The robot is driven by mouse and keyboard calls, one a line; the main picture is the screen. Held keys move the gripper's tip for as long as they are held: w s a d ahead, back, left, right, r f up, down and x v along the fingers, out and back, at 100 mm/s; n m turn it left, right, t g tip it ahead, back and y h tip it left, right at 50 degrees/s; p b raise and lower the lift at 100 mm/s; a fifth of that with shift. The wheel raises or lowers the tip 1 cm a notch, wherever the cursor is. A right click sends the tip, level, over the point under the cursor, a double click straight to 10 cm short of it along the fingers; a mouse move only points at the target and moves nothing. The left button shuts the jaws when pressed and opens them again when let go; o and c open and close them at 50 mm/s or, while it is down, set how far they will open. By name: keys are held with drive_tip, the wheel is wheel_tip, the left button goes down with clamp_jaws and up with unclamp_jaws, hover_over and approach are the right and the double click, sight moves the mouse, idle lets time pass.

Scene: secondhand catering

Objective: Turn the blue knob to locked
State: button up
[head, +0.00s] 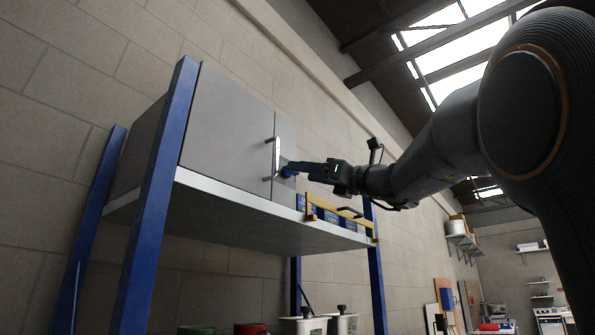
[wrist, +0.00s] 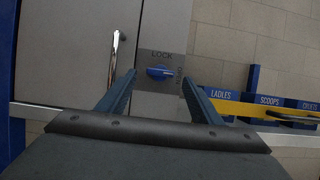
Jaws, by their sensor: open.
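The blue knob (wrist: 159,72) sits on a grey plate (wrist: 148,84) on the front of a grey cabinet. Its grip lies roughly level, with a pale mark that seems to point right. The word LOCK (wrist: 162,53) is printed above it; a sideways word at its right is too small to read surely. My gripper (wrist: 157,80) is open, with one finger on each side of the knob in the wrist view. I cannot tell whether the fingers touch it. In the head view my gripper (head: 287,167) reaches the cabinet front, partly hiding the knob (head: 290,173).
A vertical metal handle (wrist: 115,60) stands left of the knob on the cabinet door (head: 228,120). Blue bins (wrist: 265,86) labelled LADLES, SCOOPS and CRUETS with a yellow rail (wrist: 240,109) stand to the right on the shelf (head: 240,205). Blue posts (head: 160,190) hold the shelf.

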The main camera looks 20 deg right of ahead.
drive_tip(key=p+x, duration=0.1)
drive_tip(key=x, duration=0.2)
drive_tip(key=shift+w+a, duration=0.1)
drive_tip(key=shift+w, duration=0.15)
drive_tip(key=c, duration=1.1)
drive_tip(key=shift+o, duration=0.2)
